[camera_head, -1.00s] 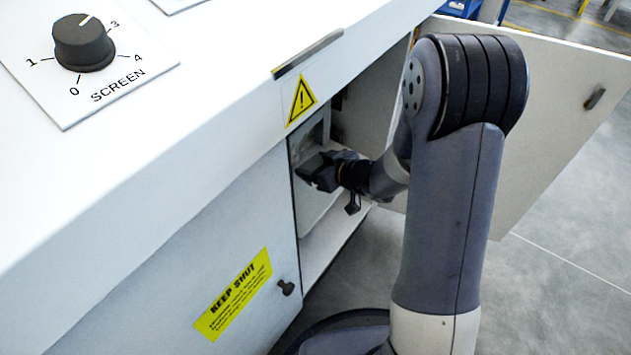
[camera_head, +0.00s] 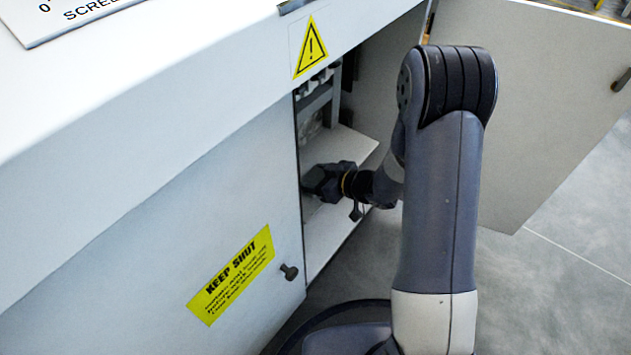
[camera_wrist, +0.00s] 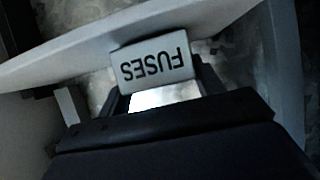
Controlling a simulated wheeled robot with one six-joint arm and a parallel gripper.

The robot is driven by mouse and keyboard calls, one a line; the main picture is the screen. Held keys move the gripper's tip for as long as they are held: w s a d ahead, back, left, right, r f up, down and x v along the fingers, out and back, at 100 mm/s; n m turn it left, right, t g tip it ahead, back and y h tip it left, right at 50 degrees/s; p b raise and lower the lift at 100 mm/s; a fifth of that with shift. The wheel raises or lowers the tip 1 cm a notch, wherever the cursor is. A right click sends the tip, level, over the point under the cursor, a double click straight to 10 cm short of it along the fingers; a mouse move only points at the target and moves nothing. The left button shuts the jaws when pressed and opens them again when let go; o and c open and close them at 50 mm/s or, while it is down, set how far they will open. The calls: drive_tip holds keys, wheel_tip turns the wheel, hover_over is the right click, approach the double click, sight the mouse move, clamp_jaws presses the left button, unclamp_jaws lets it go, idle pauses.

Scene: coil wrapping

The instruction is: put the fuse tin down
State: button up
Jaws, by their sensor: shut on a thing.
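The fuse tin (camera_wrist: 152,62) shows in the wrist view as a small pale block with the word FUSES upside down. It sits between the two fingers of my gripper (camera_wrist: 163,84), which is shut on it. In the head view my gripper (camera_head: 318,182) reaches into the open cabinet, in front of and lower in the picture than a pale shelf (camera_head: 350,146). I cannot make out the tin in the head view. Whether the tin touches any surface below it cannot be told.
The open cabinet door (camera_head: 540,110) stands to the right of my arm. The closed door panel (camera_head: 150,230) with a KEEP SHUT label (camera_head: 232,275) and a knob (camera_head: 289,272) is on the left. The pale cabinet floor (camera_head: 335,232) below my gripper looks bare.

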drive_tip(key=shift+f, duration=0.1)
drive_tip(key=shift+f, duration=0.1)
drive_tip(key=o, duration=1.2)
drive_tip(key=shift+c, duration=0.2)
drive_tip(key=shift+d+r, duration=0.1)
drive_tip(key=shift+r, duration=0.15)
drive_tip(key=p+v, duration=0.4)
drive_tip(key=v, duration=0.7)
drive_tip(key=shift+s+d+p, duration=0.25)
drive_tip(key=shift+s+p, duration=0.05)
drive_tip(key=shift+r, duration=0.1)
